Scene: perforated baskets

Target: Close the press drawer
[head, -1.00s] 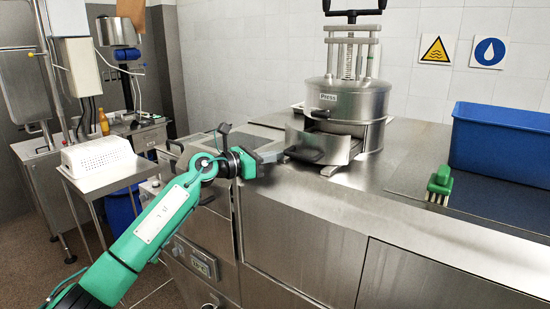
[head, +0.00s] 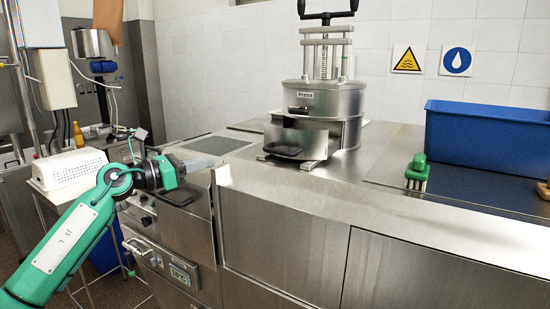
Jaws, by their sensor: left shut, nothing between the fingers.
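The steel press (head: 342,107) stands on the steel counter, with a screw and black crossbar on top. Its drawer (head: 292,138) sticks out from the lower front left, with a curved front and a dark handle (head: 284,151). A dark gap shows above the drawer front. My left gripper (head: 205,163) is shut and empty, left of the drawer and clear of its handle, over the counter's front left edge. My right gripper is not in view.
A blue bin (head: 478,133) and a green brush (head: 417,172) lie to the right on the counter. A dark flat panel (head: 216,145) is set in the counter behind my gripper. A white perforated basket (head: 70,168) sits at the left. The counter front is clear.

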